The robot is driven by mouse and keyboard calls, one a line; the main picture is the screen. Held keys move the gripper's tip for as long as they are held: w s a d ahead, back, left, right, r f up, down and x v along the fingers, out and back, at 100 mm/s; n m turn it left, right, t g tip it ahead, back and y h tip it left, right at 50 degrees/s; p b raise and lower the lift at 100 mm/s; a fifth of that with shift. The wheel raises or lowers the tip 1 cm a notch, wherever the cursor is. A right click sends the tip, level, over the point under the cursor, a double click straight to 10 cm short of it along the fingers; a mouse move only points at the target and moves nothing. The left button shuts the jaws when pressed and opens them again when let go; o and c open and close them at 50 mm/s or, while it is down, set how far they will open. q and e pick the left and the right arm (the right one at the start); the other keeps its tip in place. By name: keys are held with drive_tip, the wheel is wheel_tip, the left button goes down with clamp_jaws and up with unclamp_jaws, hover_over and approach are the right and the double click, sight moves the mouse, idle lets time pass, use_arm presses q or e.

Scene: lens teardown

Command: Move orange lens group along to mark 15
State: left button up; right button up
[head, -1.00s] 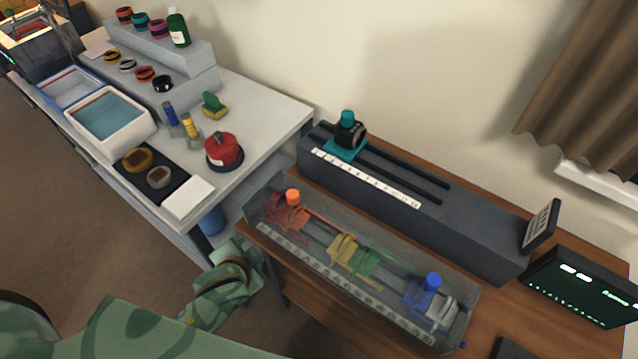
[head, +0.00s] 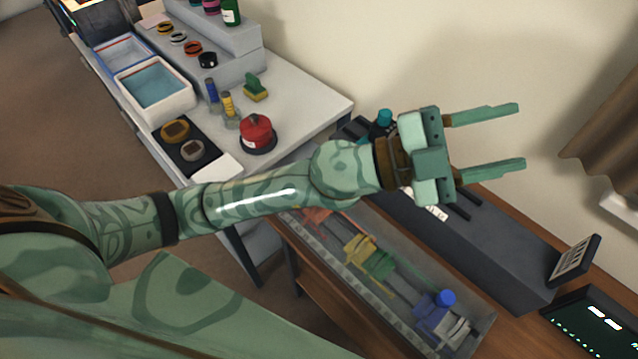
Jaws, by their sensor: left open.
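The orange lens group (head: 317,217) is in the clear-walled lens box on the wooden bench, at its left end. My left forearm hides most of it, including its orange knob. A scale strip (head: 340,255) runs along the box's front; its numbers are too small to read, so I cannot pick out mark 15. My left gripper (head: 521,136) is open and empty, with its fingers pointing right. It shows above the dark rail block and apart from the orange group. My right gripper is not in view.
Yellow (head: 359,247) and green (head: 380,263) groups sit mid-box, a blue-knobbed group (head: 437,312) at the right end. A dark rail block (head: 480,245) with a teal knob (head: 384,117) stands behind. A screen (head: 595,320) is at lower right. A white table with trays is at left.

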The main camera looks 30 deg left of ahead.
use_arm(q)
drive_tip(key=s+d+f+m+g, duration=0.2)
drive_tip(key=s+d+m+g, duration=0.15)
drive_tip(key=m+g, duration=0.35)
drive_tip(key=s+a+f+m+g+y, duration=0.1)
drive_tip(key=a+f+g+y, duration=0.45)
drive_tip(key=f+y, duration=0.4)
drive_tip(key=w+a+f+n+t+y, duration=0.1)
drive_tip(key=w+a+n+y, duration=0.2)
drive_tip(key=a, duration=0.5)
drive_tip(key=w+a+f+n+t+y, duration=0.1)
drive_tip(key=w+a+y, duration=0.1)
drive_tip(key=a+y, duration=0.35)
drive_tip(key=w+a+f+n+t+y, duration=0.1)
drive_tip(key=w+a+n+y, duration=0.15)
drive_tip(key=a, duration=0.65)
drive_tip(key=f+b, duration=0.1)
drive_tip(key=f, duration=0.9)
drive_tip(key=f+b, duration=0.1)
drive_tip(key=f, duration=0.4)
drive_tip(key=shift+w+b, duration=0.3)
